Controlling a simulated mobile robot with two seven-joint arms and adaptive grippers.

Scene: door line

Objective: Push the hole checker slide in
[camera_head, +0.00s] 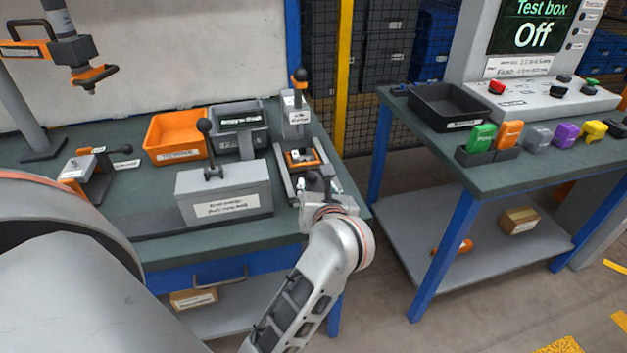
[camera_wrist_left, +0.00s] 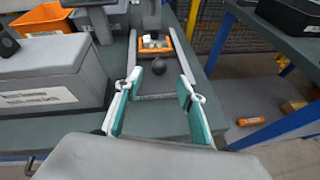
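The hole checker slide (camera_head: 301,157) is an orange-framed carriage with a light part in it, between two grey rails at the workbench's right end. It also shows in the left wrist view (camera_wrist_left: 154,43). Its black ball knob (camera_head: 313,180) faces me. My left gripper (camera_head: 322,200) is at the near end of the rails. In the left wrist view its two teal-padded fingers (camera_wrist_left: 160,82) are apart, with the knob (camera_wrist_left: 158,67) framed between their tips. I see no contact with the knob. In the head view the fingers are largely hidden. My right gripper is not in view.
A grey labelled box (camera_head: 225,195) with a black-knobbed lever stands left of the slide. A grey checker post (camera_head: 295,112) with an orange-black handle stands behind it. An orange bin (camera_head: 175,135) is further left. A second table (camera_head: 440,150) stands right, across a gap.

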